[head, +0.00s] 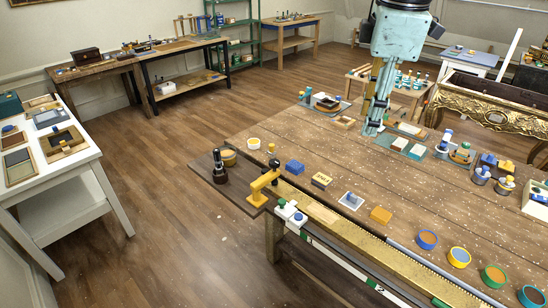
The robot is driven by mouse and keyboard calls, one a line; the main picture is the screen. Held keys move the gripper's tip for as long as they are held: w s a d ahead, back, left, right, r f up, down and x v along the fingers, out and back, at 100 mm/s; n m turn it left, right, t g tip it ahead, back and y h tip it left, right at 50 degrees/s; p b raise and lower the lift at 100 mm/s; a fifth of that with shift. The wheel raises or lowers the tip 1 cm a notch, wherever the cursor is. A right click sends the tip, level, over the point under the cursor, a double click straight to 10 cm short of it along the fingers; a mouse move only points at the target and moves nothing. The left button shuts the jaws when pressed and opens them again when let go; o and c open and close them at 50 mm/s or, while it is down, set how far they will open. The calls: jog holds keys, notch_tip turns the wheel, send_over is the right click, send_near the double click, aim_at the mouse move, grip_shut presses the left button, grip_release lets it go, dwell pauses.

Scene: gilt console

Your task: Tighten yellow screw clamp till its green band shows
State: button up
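The yellow screw clamp (262,187) stands at the near left corner of the wooden workbench (340,155), on or against a dark board. No green band can be made out on it at this size. My gripper (373,130) points down over the far part of the bench, well to the right of and beyond the clamp. Its fingers look close together, but I cannot tell whether they are open or shut. I see nothing held between them.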

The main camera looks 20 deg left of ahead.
jog(key=w+a+f+n+g+p, duration=0.1)
jog(key=w+a+f+n, duration=0.3)
jog(key=a, duration=0.3)
jog(key=w+a+f+n+p, duration=0.2)
jog(key=w+a+n, duration=0.1)
jog(key=w+a, duration=0.3)
jog(key=n+p, duration=0.2)
jog(key=n, duration=0.6)
send_over(274, 162)
notch_tip(274, 162, down, 10)
jog(key=shift+f+g+h, duration=0.15)
jog(key=shift+g+h, duration=0.15)
jog(key=shift+g, duration=0.1)
jog(key=shift+f, duration=0.1)
jog(key=shift+f+p, duration=0.65)
jog(key=shift+f, duration=6.15)
jog(key=shift+c, duration=0.2)
jog(key=c, duration=0.8)
